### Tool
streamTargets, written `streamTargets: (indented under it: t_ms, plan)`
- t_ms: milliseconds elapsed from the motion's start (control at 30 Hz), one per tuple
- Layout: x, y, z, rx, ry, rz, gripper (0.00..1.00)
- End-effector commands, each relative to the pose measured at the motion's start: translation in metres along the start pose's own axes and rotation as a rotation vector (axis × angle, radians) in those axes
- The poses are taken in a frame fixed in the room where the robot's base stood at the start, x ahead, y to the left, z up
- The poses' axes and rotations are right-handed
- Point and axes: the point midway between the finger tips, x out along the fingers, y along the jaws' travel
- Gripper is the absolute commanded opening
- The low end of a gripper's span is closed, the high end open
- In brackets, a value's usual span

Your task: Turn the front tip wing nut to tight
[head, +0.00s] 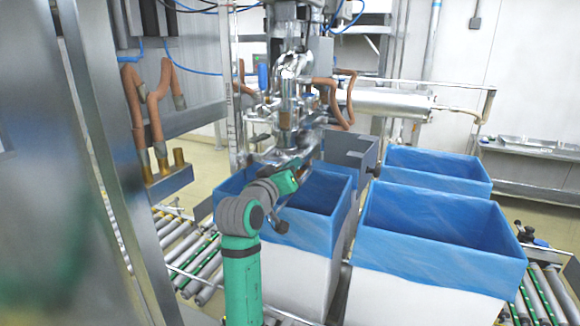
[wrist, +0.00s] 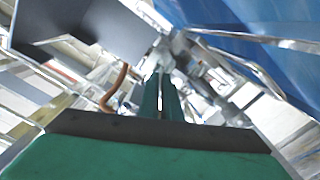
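The metal filling head (head: 288,115) hangs above the box at the centre of the head view. Its lower tip is a cluster of shiny clamps and fittings, and I cannot pick out the front tip wing nut there. My green and grey arm reaches up to this cluster, with my gripper (head: 303,174) just under it. In the wrist view, the two green fingers of my gripper (wrist: 161,78) are close together with a thin light gap between them. Blurred metal parts lie just beyond the fingertips. I cannot tell whether the fingers touch or hold anything.
A white box with a blue liner (head: 335,235) stands below the head and arm. Two more lined boxes (head: 440,270) (head: 440,160) stand to the right. A grey plate (head: 350,152) is beside the head. Roller conveyors (head: 190,265) and a steel column (head: 110,150) are on the left.

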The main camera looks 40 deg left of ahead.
Motion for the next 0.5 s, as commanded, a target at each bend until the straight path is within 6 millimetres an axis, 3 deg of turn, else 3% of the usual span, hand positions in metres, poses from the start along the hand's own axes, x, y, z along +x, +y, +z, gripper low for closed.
streamTargets:
  t_ms: [500]
  plan:
    - [-0.0004, -0.0026, -0.0012, 0.398, 0.001, -0.005, 0.00]
